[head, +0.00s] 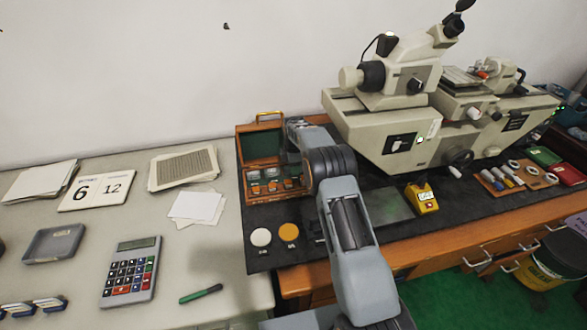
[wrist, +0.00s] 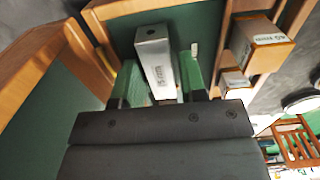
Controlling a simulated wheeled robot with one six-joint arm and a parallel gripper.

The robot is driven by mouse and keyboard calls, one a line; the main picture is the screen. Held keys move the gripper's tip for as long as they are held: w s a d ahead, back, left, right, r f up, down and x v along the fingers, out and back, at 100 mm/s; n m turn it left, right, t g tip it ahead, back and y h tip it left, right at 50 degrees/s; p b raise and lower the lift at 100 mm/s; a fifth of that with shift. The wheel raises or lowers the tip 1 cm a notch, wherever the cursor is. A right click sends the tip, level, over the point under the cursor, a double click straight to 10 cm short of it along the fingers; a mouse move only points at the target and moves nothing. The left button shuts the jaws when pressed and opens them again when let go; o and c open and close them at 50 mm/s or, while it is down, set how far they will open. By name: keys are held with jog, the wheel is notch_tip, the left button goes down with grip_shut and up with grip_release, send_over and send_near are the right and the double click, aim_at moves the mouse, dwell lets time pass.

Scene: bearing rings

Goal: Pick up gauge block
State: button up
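In the wrist view a grey metal gauge block (wrist: 157,62) with a printed size label lies between the two green fingers of my gripper (wrist: 160,78). The fingers flank it closely on both sides. I cannot tell whether both press on it or a thin gap remains. Behind it is the green-lined wooden case (wrist: 97,14). In the head view the open wooden case (head: 262,126) stands left of my arm, with several blocks in its lower part. My wrist is at its right side, and the fingers are hidden there.
The large measuring machine (head: 390,120) stands right of my arm. A white disc (head: 261,237), an orange disc (head: 288,232) and a yellow device (head: 422,198) lie on the dark mat.

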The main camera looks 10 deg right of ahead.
grip_shut()
dwell(0.4)
